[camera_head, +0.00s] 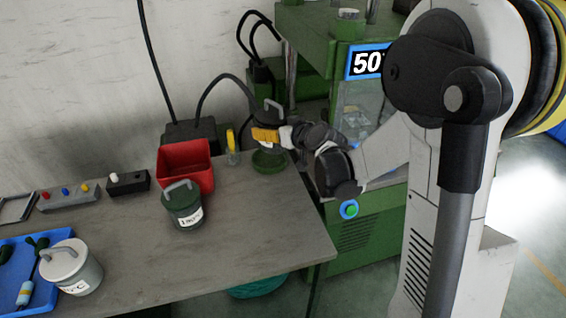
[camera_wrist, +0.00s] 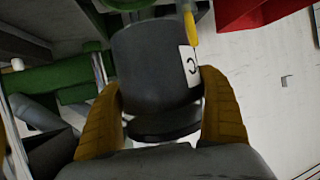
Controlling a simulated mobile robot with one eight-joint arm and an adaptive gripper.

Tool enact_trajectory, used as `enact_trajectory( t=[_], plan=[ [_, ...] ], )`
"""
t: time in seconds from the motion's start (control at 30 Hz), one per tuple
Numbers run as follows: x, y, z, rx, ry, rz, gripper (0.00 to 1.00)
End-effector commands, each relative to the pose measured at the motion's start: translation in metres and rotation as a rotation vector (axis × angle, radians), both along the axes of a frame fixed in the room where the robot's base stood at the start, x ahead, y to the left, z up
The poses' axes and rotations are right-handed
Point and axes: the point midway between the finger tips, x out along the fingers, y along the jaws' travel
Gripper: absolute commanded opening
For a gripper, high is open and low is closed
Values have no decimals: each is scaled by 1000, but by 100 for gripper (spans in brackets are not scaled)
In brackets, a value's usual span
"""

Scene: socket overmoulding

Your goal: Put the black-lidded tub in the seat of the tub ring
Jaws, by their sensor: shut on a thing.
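The black-lidded tub (camera_head: 268,115) is in my gripper (camera_head: 266,136), upright with its grey handle on top, at the table's far right corner. In the wrist view the dark tub (camera_wrist: 150,65), with a white label at its right side, sits between the orange finger pads of my gripper (camera_wrist: 165,112). The green tub ring (camera_head: 268,165) lies on the table right below the tub. The tub's underside and the ring's seat are partly hidden, so I cannot tell whether they touch.
A yellow-topped bottle (camera_head: 232,152) and a red bin (camera_head: 186,168) stand left of the ring. A green-lidded tub (camera_head: 184,210), a grey-lidded tub (camera_head: 76,272) and a blue tray (camera_head: 40,303) are further left. The green machine (camera_head: 372,225) stands at the right.

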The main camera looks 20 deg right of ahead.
Motion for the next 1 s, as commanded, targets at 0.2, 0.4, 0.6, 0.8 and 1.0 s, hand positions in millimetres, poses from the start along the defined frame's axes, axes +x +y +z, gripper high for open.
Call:
enact_trajectory(
  t=[0.2,0.4,0.6,0.8,1.0],
  plan=[
    [61,5,-23,0,-7,-20,45],
    [85,7,-37,1,-12,-31,45],
    [87,7,-69,1,-13,-33,45],
    [86,7,-100,1,-13,-33,45],
    [86,7,-125,1,-13,-33,45]
  ],
)
